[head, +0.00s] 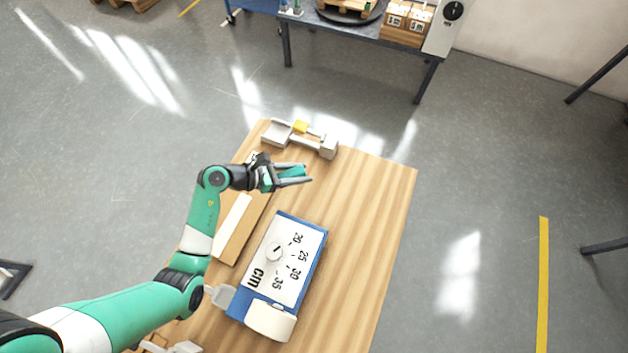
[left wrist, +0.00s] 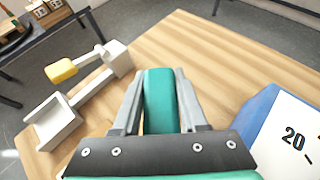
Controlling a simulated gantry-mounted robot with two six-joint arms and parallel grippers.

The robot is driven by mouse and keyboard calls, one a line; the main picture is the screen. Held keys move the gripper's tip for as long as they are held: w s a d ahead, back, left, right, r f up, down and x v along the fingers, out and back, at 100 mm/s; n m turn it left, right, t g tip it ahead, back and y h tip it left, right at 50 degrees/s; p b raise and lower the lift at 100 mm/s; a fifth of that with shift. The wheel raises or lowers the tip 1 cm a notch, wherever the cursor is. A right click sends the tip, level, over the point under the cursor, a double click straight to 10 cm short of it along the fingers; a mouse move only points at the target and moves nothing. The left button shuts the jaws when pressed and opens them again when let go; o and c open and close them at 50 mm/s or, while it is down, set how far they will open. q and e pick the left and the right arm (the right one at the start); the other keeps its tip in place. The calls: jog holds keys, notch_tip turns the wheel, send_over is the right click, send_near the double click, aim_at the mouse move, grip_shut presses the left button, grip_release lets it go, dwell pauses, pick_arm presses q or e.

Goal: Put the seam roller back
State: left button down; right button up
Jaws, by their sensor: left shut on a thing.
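My left gripper (head: 295,176) is above the far part of the wooden table (head: 345,215). It is shut on a teal piece (head: 285,168), which I take to be the seam roller. In the left wrist view, the teal piece (left wrist: 160,100) sits between the two grey fingers; its far end and any roller head are not clearly visible. A pale grey stand (head: 328,147) with a yellow part (head: 300,126) stands at the table's far end, apart from the gripper. In the left wrist view, the stand (left wrist: 60,118) is left of the fingers. My right gripper is not in view.
A blue-framed device (head: 318,262) with a white dial face marked cm lies nearer on the table. A flat tan board (head: 229,247) with a pale strip (head: 233,222) lies left of it. The table's right side is clear. A loaded bench (head: 385,47) stands beyond.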

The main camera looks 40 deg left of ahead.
pick_arm(q)
jog(key=b, duration=0.3)
send_over(315, 184)
jog(key=f, duration=0.5)
jog(key=shift+s+f, duration=0.15)
jog(key=shift+s, duration=0.25)
jog(key=shift+w+a, duration=0.1)
jog(key=shift+w, duration=0.15)
jog(key=shift+w+f+b, duration=0.2)
jog(key=shift+f+b, duration=0.7)
jog(key=shift+f, duration=0.95)
jog(key=shift+f, duration=0.1)
jog(key=shift+f, duration=0.15)
jog(key=shift+c, duration=2.2)
grip_release()
